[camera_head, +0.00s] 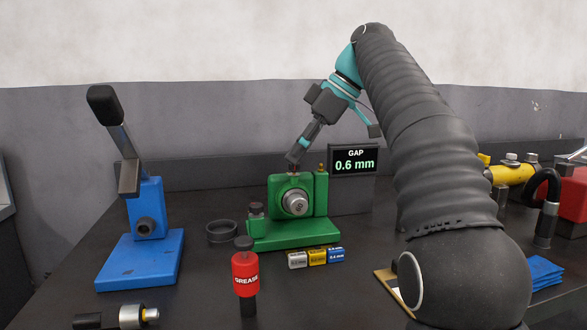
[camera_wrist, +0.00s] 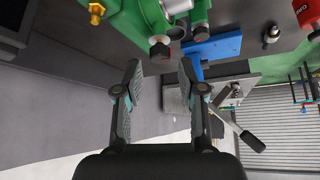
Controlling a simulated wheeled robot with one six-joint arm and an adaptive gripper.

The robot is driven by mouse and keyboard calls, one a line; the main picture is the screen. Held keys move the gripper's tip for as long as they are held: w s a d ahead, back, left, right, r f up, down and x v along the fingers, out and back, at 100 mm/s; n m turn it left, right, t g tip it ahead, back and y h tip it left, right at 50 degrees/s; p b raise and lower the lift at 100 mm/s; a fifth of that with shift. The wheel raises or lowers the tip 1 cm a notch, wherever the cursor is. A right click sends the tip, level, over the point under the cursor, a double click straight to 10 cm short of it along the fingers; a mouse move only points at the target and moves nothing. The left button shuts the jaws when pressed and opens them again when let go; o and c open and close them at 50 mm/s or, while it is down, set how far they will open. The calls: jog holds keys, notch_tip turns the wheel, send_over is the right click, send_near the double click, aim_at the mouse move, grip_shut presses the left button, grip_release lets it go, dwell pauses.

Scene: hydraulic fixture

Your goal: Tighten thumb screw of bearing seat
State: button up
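The green bearing seat (camera_head: 313,190) stands mid-bench in the head view, with a round metal bearing or shaft end (camera_head: 295,202) in its front face. Its green body also shows at the top of the wrist view (camera_wrist: 158,16). A dark knob, apparently the thumb screw (camera_wrist: 159,50), lies just beyond and between my fingertips in the wrist view. My gripper (camera_head: 293,160) points down at the top of the seat; in the wrist view (camera_wrist: 160,69) its fingers are apart with nothing between them. In the head view the fingers largely hide the screw. A second dark knob (camera_head: 256,208) stands on the seat's left.
A gap display (camera_head: 354,160) reading 0.6 mm stands behind right. A blue lever press (camera_head: 138,262) and dark ring (camera_head: 222,232) are left. A brass fitting (camera_head: 320,168) tops the seat's right side.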

jog(key=shift+n+g, duration=0.5)
jog(key=shift+n, duration=0.3)
jog(key=shift+f, duration=0.15)
jog(key=shift+f+b, duration=1.1)
